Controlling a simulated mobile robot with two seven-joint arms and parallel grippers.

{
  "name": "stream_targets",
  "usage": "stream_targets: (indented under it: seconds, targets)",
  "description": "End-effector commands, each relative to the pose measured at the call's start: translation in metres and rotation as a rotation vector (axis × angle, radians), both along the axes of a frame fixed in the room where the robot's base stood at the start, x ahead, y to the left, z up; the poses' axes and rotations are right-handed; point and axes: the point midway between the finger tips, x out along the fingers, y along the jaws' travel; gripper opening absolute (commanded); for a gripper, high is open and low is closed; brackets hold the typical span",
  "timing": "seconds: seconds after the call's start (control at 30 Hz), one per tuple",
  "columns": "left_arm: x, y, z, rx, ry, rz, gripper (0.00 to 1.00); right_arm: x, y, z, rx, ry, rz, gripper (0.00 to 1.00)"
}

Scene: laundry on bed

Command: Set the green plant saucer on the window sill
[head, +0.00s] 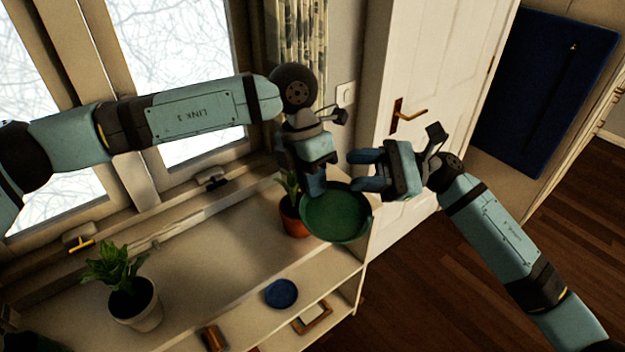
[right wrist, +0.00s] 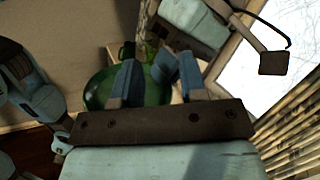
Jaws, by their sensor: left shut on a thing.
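The green plant saucer (head: 337,215) is a round, shallow dish, held in the air in the head view. It overlaps the right end of the pale window sill (head: 215,255). My left gripper (head: 316,190) is shut on the saucer's upper-left rim. My right gripper (head: 366,170) is just above and right of the saucer, its two fingers apart with nothing seen between them. In the right wrist view the green saucer (right wrist: 98,92) shows behind the right gripper's fingers, which hide part of it.
A plant in a terracotta pot (head: 293,218) stands close behind the saucer, partly hidden. A plant in a pale pot (head: 135,305) stands at left. The sill between them is clear. A blue dish (head: 281,293) lies near the front. A white door (head: 430,75) stands behind the right gripper.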

Motion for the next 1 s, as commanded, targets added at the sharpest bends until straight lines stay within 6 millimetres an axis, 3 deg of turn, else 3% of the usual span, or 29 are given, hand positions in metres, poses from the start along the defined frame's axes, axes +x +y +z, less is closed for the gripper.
stream_targets:
  seconds: [0.03, 0.17, 0.37, 0.47, 0.6, 0.77, 0.8, 1.0]
  targets:
    - [0.0, 0.0, 0.0, 0.0, 0.0, 0.0, 0.0, 0.0, -0.007, -0.015, 0.067, 0.195, -0.051, 0.39]
    - [0.0, 0.0, 0.0, 0.0, 0.0, 0.0, 0.0, 0.007, -0.036, -0.049, 0.256, 0.708, -0.156, 0.39]
    - [0.0, 0.0, 0.0, 0.0, 0.0, 0.0, 0.0, 0.0, -0.088, -0.135, 0.634, 1.509, -0.228, 0.39]
    - [0.0, 0.0, 0.0, 0.0, 0.0, 0.0, 0.0, -0.019, -0.104, -0.183, 0.854, 1.871, -0.213, 0.39]
    - [0.0, 0.0, 0.0, 0.0, 0.0, 0.0, 0.0, -0.057, -0.115, -0.248, 1.177, 2.3, -0.162, 0.39]
    - [0.0, 0.0, 0.0, 0.0, 0.0, 0.0, 0.0, -0.113, -0.121, -0.311, 1.564, 2.666, -0.086, 0.39]
    - [0.0, 0.0, 0.0, 0.0, 0.0, 0.0, 0.0, -0.127, -0.121, -0.323, -1.599, -2.637, 0.066, 0.39]
    - [0.0, 0.0, 0.0, 0.0, 0.0, 0.0, 0.0, -0.183, -0.12, -0.364, -1.545, -2.229, -0.007, 0.39]
